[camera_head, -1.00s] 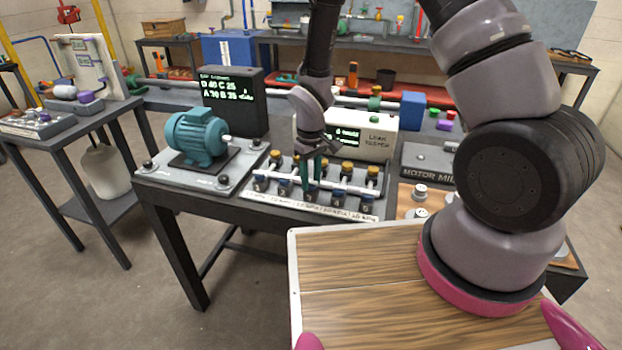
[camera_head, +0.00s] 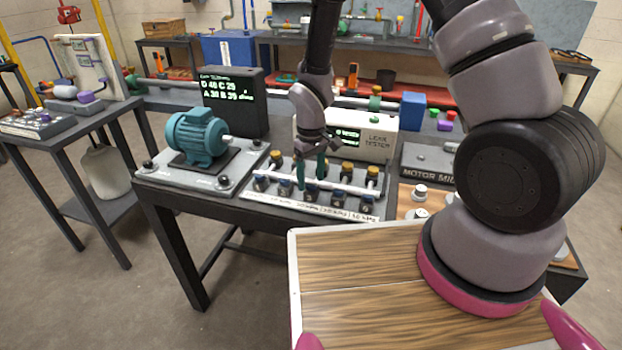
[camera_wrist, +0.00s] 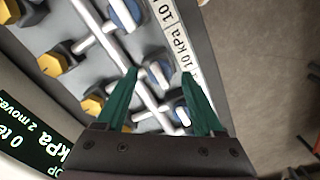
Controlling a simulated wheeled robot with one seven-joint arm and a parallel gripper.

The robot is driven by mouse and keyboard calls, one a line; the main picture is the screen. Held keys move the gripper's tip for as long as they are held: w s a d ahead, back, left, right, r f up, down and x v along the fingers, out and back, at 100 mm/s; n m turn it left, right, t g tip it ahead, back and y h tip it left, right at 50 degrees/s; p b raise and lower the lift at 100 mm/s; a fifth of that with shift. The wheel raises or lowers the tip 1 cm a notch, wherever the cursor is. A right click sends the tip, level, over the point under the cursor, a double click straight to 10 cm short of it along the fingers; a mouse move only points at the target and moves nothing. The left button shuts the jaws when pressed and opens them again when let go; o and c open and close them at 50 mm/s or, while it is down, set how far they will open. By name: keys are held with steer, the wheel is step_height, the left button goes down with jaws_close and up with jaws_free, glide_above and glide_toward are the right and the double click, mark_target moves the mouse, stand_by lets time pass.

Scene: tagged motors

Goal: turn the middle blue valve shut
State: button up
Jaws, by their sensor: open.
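A row of blue valves runs along the near side of the white-piped manifold in the head view. The middle blue valve (camera_head: 312,193) is partly hidden below my gripper (camera_head: 311,185). In the wrist view, my gripper (camera_wrist: 159,75) is open, with one green finger on each side of a blue valve (camera_wrist: 158,74) that has a pale handle bar. The fingers appear apart from it. Another blue valve (camera_wrist: 125,14) shows above, and one (camera_wrist: 182,110) lies lower, beside the right finger.
Yellow-capped valves (camera_head: 347,168) stand behind the blue row. The leak tester (camera_head: 378,140) is just behind the manifold. A teal motor (camera_head: 197,138) and a black screen (camera_head: 236,103) stand left. A printed label strip (camera_wrist: 172,38) borders the valves.

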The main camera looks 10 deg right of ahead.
step_height(320, 180, up, 10)
stand_by(0.4)
steer(key=shift+r, duration=0.2)
step_height(320, 180, up, 8)
steer(key=m+t, duration=0.1)
steer(key=m, duration=0.1)
glide_above(311, 183)
steer(key=d, duration=0.4)
steer(key=s+d+r+m+t+y, duration=0.1)
steer(key=d+r+m, duration=0.15)
steer(key=r, duration=0.25)
steer(key=d+r+m+t, duration=0.1)
steer(key=d+r, duration=0.2)
steer(key=r, duration=0.2)
steer(key=s+d+r+m+t+y, duration=0.1)
steer(key=s+d+r+m+t, duration=0.3)
steer(key=s+d+r, duration=0.4)
steer(key=s+r+m, duration=0.1)
steer(key=s+r, duration=0.3)
steer(key=r, duration=0.1)
steer(key=shift+s+d+r+m, duration=0.2)
steer(key=shift+r+m, duration=0.15)
steer(key=shift+r, duration=0.05)
